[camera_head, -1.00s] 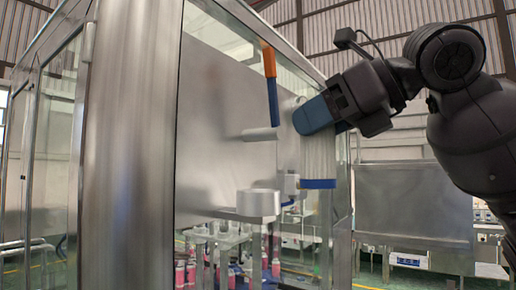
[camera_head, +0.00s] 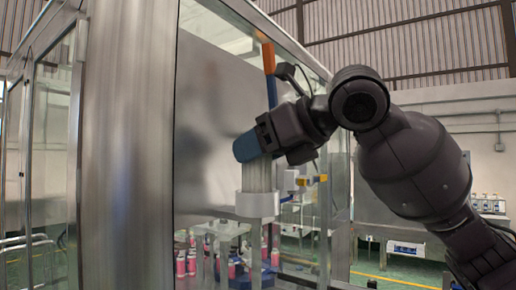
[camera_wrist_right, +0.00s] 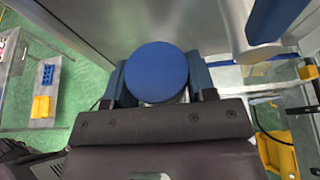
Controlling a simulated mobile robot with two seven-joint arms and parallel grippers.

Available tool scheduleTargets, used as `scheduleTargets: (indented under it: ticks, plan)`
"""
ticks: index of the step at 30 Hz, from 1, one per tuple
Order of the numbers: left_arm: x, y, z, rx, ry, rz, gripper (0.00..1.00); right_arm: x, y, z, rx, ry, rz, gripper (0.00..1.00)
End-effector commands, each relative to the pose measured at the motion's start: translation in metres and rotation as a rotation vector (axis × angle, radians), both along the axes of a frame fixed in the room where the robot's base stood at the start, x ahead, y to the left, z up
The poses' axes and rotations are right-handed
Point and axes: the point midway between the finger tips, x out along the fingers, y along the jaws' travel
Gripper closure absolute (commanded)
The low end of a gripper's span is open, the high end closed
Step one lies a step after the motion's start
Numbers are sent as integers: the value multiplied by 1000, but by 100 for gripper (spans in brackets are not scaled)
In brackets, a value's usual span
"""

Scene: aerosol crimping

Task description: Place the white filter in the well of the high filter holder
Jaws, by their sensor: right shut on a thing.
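The white filter (camera_head: 257,177) is a pale pleated cylinder, upright under my right gripper in the head view. Its blue round top cap (camera_wrist_right: 157,72) shows between the fingers in the right wrist view. My right gripper (camera_head: 252,148) is shut on the filter near its top. The high filter holder (camera_head: 257,205) is a pale round cup directly below. The filter's lower end and its blue bottom cap are hidden at the holder's rim. I cannot tell how deep it sits in the well. My left gripper is not in view.
A thick metal post (camera_head: 125,140) and glass panels frame the machine left of my arm. An orange and blue upright bar (camera_head: 269,58) stands close behind the gripper. Pink cans (camera_head: 181,265) stand lower inside. A small yellow-ended fixture (camera_head: 318,178) is right of the holder.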

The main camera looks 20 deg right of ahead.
Motion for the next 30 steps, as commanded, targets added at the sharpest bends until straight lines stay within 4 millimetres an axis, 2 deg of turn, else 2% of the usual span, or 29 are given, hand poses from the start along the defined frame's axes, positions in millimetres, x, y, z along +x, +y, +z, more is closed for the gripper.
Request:
scheduleTargets:
  ticks: [13,14,18,30]
  plan:
    - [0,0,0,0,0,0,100,0,0,-6,1,-1,0,74]
    - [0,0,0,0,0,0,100,0,0,-6,1,-1,0,46]
    - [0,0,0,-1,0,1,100,0,0,-6,1,-1,0,25]
    - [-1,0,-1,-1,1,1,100,-3,-2,-1,1,-2,-1,24]
